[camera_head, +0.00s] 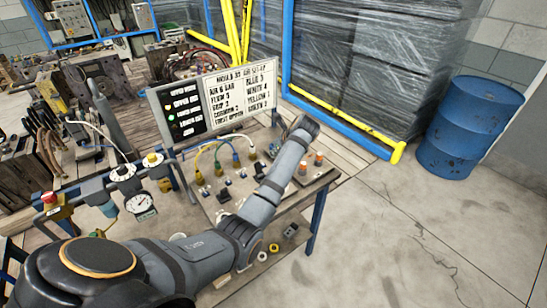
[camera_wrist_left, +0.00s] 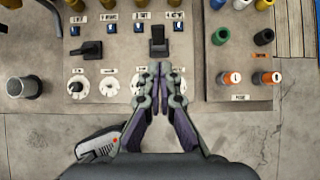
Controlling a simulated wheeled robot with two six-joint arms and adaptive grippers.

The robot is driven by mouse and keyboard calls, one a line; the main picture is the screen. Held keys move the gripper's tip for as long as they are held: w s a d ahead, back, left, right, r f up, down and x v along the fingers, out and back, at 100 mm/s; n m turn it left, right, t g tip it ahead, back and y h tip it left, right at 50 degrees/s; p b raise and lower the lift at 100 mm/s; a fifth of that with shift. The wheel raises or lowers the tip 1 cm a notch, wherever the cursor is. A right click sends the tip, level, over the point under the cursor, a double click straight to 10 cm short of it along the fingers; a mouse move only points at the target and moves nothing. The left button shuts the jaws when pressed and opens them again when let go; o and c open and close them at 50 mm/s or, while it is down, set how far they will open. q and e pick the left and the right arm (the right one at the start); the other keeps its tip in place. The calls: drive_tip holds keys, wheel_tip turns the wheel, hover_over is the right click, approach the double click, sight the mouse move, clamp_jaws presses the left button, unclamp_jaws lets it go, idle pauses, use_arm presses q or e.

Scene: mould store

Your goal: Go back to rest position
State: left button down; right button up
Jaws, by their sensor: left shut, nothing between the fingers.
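My left arm (camera_head: 255,205) reaches from the lower left across the workbench in the head view, with its wrist over the right part of the bench. My left gripper (camera_wrist_left: 160,75) shows clearly in the wrist view. Its fingers are shut together with nothing between them. They are over the lower part of a grey control panel (camera_wrist_left: 122,65), just below a black lever (camera_wrist_left: 158,42) and near a row of white dials. I cannot tell the exact height above the panel. In the head view the wrist largely hides the fingers. My right gripper is in neither view.
The bench carries a pressure gauge (camera_head: 141,206), a red push button (camera_head: 49,198), looped cables and orange-topped parts (camera_head: 318,158). A board with written settings (camera_head: 240,97) stands behind. A blue drum (camera_head: 470,125) stands at the right. The concrete floor right of the bench is clear.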

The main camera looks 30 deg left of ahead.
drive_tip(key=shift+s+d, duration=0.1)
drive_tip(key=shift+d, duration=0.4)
